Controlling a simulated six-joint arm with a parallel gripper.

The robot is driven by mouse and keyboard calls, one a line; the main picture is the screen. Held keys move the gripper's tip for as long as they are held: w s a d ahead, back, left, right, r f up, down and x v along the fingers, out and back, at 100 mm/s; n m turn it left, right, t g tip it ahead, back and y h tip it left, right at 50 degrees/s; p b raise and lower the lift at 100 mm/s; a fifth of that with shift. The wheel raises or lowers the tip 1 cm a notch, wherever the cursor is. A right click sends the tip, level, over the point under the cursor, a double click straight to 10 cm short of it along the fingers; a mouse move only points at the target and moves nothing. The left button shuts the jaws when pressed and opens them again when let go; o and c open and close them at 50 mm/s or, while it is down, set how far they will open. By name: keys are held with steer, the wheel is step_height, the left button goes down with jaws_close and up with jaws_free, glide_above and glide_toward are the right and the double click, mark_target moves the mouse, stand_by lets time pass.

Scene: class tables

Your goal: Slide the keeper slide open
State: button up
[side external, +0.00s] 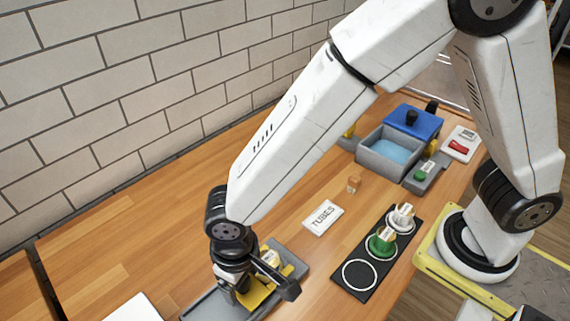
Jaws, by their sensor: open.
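My gripper (262,286) is low over a grey tray-like fixture (294,258) at the bottom of the side view. Its jaws are apart, with a dark finger showing on the right side. A flat yellow piece (258,298) lies in the fixture, under and beside the fingers; it may be the keeper slide, but no label shows. A small whitish and yellow part (271,258) sits just behind the gripper. The gripper hides much of the fixture, so I cannot tell whether a finger touches the yellow piece or how far the slide stands open.
A black ringed rack (344,290) holds a green and a white item. A grey bin (369,158) with blue contents stands behind. The wooden table is clear at left.

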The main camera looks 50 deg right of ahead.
jaws_close()
steer(key=shift+a, duration=3.55)
jaws_free()
steer(key=shift+r, duration=0.1)
step_height(320, 180, up, 8)
steer(key=shift+f, duration=0.2)
